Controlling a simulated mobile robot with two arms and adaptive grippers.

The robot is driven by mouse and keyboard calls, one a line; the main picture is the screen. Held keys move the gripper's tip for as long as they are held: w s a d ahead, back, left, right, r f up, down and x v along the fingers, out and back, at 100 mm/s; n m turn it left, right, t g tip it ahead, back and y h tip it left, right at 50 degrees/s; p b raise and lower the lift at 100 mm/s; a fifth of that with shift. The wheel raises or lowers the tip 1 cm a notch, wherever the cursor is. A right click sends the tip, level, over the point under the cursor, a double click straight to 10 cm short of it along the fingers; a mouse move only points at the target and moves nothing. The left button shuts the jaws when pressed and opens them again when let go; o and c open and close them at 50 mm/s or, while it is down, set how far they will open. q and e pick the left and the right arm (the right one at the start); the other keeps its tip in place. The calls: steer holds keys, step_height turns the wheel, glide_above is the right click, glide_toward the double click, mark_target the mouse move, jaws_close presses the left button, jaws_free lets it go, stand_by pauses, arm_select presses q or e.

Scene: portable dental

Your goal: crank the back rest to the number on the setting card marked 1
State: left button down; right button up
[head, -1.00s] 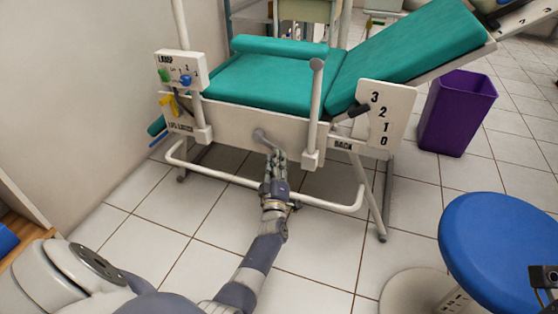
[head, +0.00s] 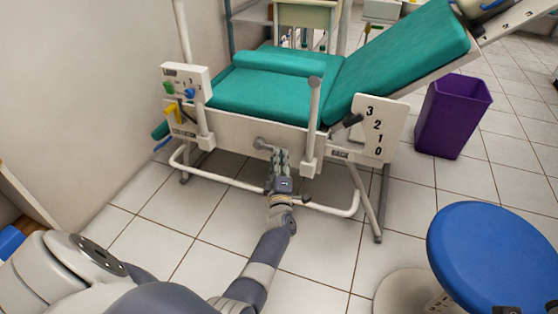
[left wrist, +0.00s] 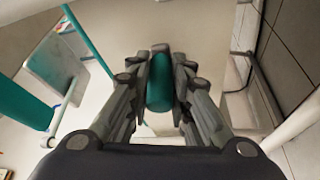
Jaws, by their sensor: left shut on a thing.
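The reclining chair has a teal back rest (head: 400,55), tilted up to the right. On its side rail is a grey crank (head: 262,143), left of the BACK label (head: 340,153). A white scale plate (head: 395,112) reads 3, 2, 1, 0 downward. A black stub (head: 352,120) sits left of the plate, around the height between 3 and 2; I cannot tell if it marks a number. My left gripper (head: 281,160) is shut on the crank's handle, a teal grip (left wrist: 159,85) between the fingers in the left wrist view. I see no setting card. My right gripper is out of view.
A LAMP box (head: 186,82) with green and blue knobs and a yellow lever (head: 177,115) are at the chair's left. A white frame bar (head: 325,207) runs low in front. A blue stool (head: 495,255) and purple bin (head: 453,115) stand right.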

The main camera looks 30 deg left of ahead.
arm_select(q)
steer(key=shift+a+r, duration=0.15)
steer(key=shift+r, duration=0.1)
steer(key=c, duration=1.4)
jaws_free()
steer(key=shift+c, duration=0.2)
steer(key=shift+f, duration=0.1)
